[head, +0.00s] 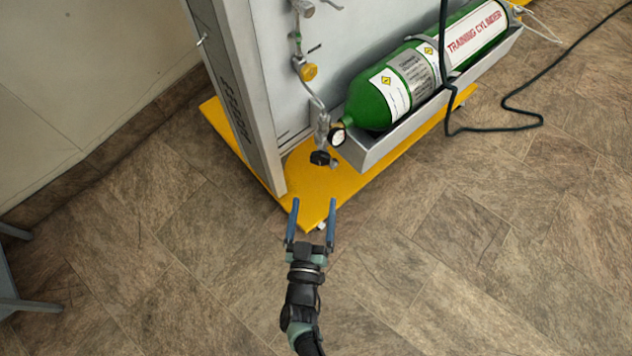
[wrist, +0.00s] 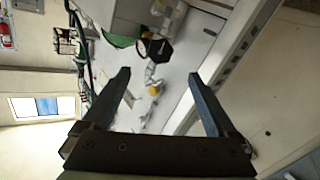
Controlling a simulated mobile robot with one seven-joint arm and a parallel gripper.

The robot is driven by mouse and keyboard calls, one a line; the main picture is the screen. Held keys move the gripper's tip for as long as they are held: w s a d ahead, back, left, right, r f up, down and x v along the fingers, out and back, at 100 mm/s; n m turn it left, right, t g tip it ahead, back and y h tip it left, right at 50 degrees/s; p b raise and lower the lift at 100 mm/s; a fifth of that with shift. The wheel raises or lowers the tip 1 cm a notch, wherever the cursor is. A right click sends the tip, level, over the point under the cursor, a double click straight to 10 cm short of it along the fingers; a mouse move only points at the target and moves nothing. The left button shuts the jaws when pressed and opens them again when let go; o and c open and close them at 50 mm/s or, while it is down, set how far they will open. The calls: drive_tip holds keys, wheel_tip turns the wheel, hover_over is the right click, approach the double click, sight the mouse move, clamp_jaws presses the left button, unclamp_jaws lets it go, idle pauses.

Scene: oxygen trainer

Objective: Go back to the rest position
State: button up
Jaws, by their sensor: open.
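My gripper (head: 312,212) is in the lower middle of the head view, with its two blue fingers apart and nothing between them. In that view its fingertips lie over the near corner of the yellow base plate (head: 330,190). In the wrist view my gripper (wrist: 160,80) also shows open, and the trainer panel and its fittings are seen beyond the fingers. The green training cylinder (head: 372,102) lies in a grey tray (head: 362,152) on the trainer, apart from my gripper.
A grey upright post (head: 245,95) stands just beyond my fingers on the left. A gauge (head: 338,136) and a yellow knob (head: 308,72) are on the panel side. A dark hose (head: 520,112) trails to the right. Furniture legs (head: 25,303) stand at the left edge.

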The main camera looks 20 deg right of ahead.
drive_tip(key=shift+v, duration=0.85)
